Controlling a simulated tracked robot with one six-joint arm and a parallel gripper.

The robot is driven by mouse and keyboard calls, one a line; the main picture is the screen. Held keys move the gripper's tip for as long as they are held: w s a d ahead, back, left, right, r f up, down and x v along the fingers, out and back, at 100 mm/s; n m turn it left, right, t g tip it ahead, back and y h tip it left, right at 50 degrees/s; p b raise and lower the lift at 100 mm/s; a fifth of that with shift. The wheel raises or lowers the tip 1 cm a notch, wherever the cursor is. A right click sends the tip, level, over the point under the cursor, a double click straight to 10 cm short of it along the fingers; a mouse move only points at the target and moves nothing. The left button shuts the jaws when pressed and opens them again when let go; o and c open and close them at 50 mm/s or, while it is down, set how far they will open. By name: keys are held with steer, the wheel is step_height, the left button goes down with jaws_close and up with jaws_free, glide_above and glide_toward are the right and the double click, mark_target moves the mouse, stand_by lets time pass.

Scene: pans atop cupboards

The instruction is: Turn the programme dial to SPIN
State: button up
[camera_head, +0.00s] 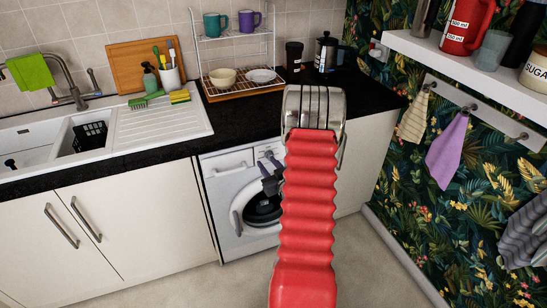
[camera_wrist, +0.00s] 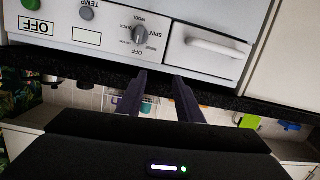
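The programme dial (camera_wrist: 139,35) is a small grey knob on the washing machine's white front panel, shown upside down in the wrist view. Printed words around it include OFF, QUICK, WOOL and SPIN; its exact pointing direction is too small to tell. My gripper (camera_wrist: 161,74) is open and empty, its two dark fingers apart. The fingertips appear close to the dial but not around it; the exact gap cannot be told. In the head view, my gripper (camera_head: 267,168) is before the washing machine (camera_head: 222,177), and my red arm hides the panel's right part.
The panel also has a TEMP knob (camera_wrist: 87,13), a green button (camera_wrist: 32,4), an OFF display (camera_wrist: 37,27) and a drawer handle (camera_wrist: 213,47). A black worktop (camera_head: 230,133) overhangs the machine. White cupboards (camera_head: 120,225) stand left; open floor (camera_head: 200,287) lies in front.

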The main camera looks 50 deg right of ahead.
steer(key=s+d+f+m+t+h, duration=0.1)
steer(key=s+d+f, duration=0.1)
steer(key=s+f, duration=0.3)
steer(key=shift+s+d+m, duration=0.15)
steer(key=shift+s+m, duration=0.15)
steer(key=shift+s, duration=0.55)
steer(key=shift+w+f, duration=0.1)
steer(key=x, duration=1.3)
steer(key=shift+w+d+r, duration=0.25)
steer(key=shift+w, duration=0.05)
steer(key=shift+c, duration=0.5)
steer(key=c, duration=0.6)
steer(key=shift+s+d, duration=0.1)
steer(key=shift+d, duration=0.1)
steer(key=shift+a, duration=0.1)
